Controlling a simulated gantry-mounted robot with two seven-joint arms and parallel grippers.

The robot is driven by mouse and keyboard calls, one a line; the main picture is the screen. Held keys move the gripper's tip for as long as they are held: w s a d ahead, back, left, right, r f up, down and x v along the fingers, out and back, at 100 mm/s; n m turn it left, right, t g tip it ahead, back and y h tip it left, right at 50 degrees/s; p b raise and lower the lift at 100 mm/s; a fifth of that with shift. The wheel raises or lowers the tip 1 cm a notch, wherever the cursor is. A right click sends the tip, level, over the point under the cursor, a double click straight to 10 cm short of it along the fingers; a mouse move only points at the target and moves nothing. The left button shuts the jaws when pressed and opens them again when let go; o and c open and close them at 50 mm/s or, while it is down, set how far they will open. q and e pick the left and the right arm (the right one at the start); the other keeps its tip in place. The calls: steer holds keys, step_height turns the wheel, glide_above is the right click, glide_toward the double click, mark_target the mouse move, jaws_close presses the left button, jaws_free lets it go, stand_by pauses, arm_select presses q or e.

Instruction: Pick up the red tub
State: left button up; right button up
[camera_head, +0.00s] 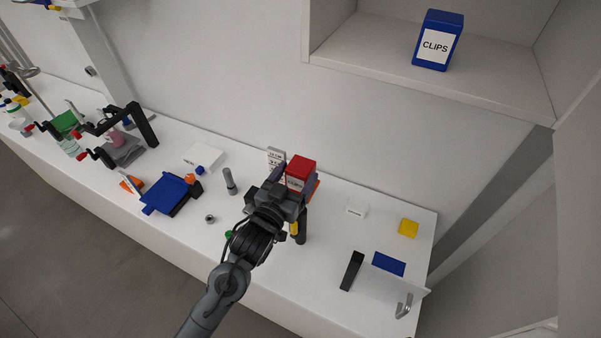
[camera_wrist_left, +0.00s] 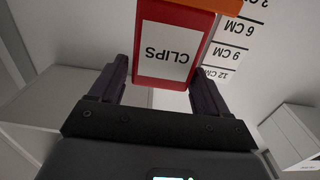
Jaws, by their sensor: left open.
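The red tub (camera_head: 301,166) stands near the back of the white table, in front of the wall. It has a white label, which reads CLIPS in the left wrist view (camera_wrist_left: 145,72). My left gripper (camera_head: 295,182) is open at the tub, and also shows in the left wrist view (camera_wrist_left: 160,75). Its two dark fingers lie on either side of the tub's label face, with small gaps visible. The gripper hides the tub's lower part in the head view. My right gripper is not in view.
An orange item (camera_wrist_left: 203,4) is against the tub. A white centimetre scale board (camera_head: 276,158) stands close behind left. A grey cylinder (camera_head: 229,181) stands left. A white block (camera_head: 357,209) and yellow block (camera_head: 408,228) are right.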

mark_target(306, 159)
arm_select(q)
steer(key=shift+p+x, duration=0.3)
steer(key=shift+x, duration=1.3)
steer(key=shift+c, duration=0.2)
steer(key=c, duration=0.8)
steer(key=shift+o, duration=0.2)
steer(key=shift+r, duration=0.1)
